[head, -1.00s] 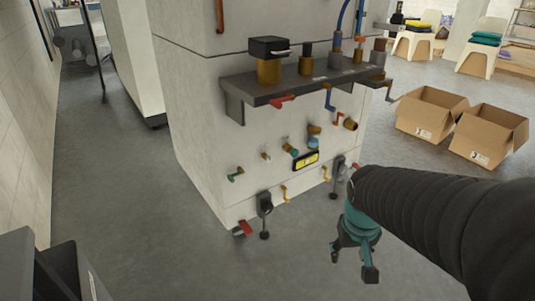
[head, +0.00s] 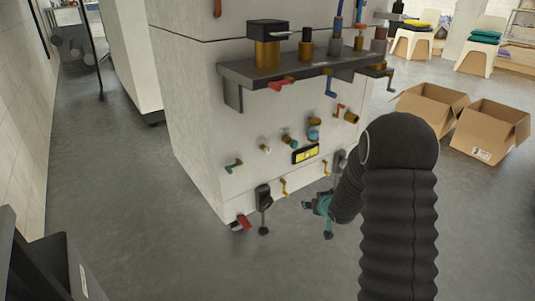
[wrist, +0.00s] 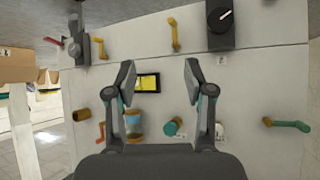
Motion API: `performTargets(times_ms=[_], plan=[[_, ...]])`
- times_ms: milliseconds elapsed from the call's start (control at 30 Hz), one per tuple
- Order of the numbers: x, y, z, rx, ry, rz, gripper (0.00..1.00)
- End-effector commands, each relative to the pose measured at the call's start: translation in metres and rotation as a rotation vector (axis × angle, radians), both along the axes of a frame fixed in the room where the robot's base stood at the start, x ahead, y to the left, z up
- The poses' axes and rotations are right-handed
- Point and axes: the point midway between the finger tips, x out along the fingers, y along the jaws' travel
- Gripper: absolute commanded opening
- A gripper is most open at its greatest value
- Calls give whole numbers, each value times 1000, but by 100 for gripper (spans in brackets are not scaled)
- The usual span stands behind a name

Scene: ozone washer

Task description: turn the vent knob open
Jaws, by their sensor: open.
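A black knob with a white pointer line (wrist: 221,16) sits on a dark plate at the top of the wrist view; a black unit low on the white washer also shows in the head view (head: 263,198). A second dark fitting (wrist: 80,44) is at the upper left of the wrist view. I cannot tell from any label which is the vent knob. My gripper (head: 317,219) is low in front of the washer, partly behind my arm. In the wrist view its fingers (wrist: 159,78) are apart and empty, with the panel beyond them.
Around the gripper's view are a yellow display (wrist: 148,82), a teal-ended fitting (wrist: 173,127), a green lever (wrist: 287,123) and yellow handles (wrist: 174,35). A grey shelf (head: 235,72) juts from the washer above. Open cardboard boxes (head: 490,130) stand right. The floor in front is clear.

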Motion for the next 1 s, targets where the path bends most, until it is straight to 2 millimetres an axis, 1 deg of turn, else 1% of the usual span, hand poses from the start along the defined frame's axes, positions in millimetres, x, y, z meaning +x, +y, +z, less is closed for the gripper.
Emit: performTargets(times_ms=[33,67,167,200,300,433,533,667,767,867,1000], plan=[[12,9,1,42,-57,31,53],[19,16,7,70,-98,53,53],[36,39,36,170,-237,126,53],[41,47,53,210,-293,155,53],[45,65,87,305,-403,222,53],[41,79,113,404,-483,276,53],[39,83,124,452,-511,288,53],[43,86,126,475,-510,285,53],[52,92,125,474,-511,285,53],[65,102,125,473,-511,286,53],[87,117,125,473,-510,284,53]])
